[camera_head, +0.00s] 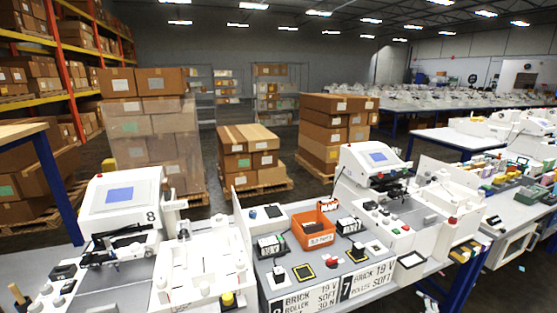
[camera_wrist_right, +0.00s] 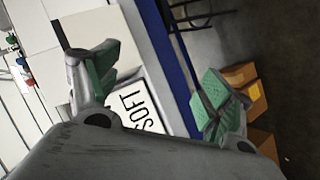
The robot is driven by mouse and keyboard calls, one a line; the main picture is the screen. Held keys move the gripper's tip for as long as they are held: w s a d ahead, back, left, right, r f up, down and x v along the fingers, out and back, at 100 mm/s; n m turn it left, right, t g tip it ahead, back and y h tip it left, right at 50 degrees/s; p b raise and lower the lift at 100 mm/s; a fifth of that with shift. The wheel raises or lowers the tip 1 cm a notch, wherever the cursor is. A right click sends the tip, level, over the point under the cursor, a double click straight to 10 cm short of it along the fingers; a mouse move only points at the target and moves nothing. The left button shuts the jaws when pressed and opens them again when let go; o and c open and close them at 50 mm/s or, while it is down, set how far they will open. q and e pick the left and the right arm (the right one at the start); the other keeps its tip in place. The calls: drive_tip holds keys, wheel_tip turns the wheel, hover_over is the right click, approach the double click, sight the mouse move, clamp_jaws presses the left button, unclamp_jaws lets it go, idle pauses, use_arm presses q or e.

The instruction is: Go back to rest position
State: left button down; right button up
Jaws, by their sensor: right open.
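My right gripper (camera_wrist_right: 158,82) shows in the right wrist view with its two green-padded fingers spread wide and nothing held between them. Behind the fingers lies a white label with the word SOFT (camera_wrist_right: 137,108) at the table edge. Neither gripper shows in the head view. In the head view, a pen plotter machine (camera_head: 122,195) marked 8 stands at the left of the worktable, and a second similar machine (camera_head: 372,160) stands toward the right. An orange bin (camera_head: 313,230) sits between them on the grey worktop.
Small black-and-white trays (camera_head: 271,246) and pads lie around the bin. Front labels (camera_head: 305,300) read BRICK and ROLLER SOFT. Stacked cartons (camera_head: 155,135) stand behind the table. A blue table rail (camera_wrist_right: 172,70) and cartons (camera_wrist_right: 243,78) show past the gripper.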

drive_tip(key=s+f+m+g+h, duration=0.1)
drive_tip(key=s+f+m+g, duration=0.6)
drive_tip(key=s+f, duration=2.25)
drive_tip(key=s+a+f+g, duration=0.3)
drive_tip(key=s+a+f, duration=0.6)
drive_tip(key=s, duration=0.4)
drive_tip(key=s+a+f+m+g+y, duration=0.1)
drive_tip(key=s+a+f, duration=0.3)
drive_tip(key=s+a, duration=0.8)
drive_tip(key=a+y, duration=0.1)
drive_tip(key=a, duration=0.2)
drive_tip(key=shift+f+m+y, duration=0.2)
drive_tip(key=shift+m+y, duration=0.1)
drive_tip(key=shift+s, duration=0.15)
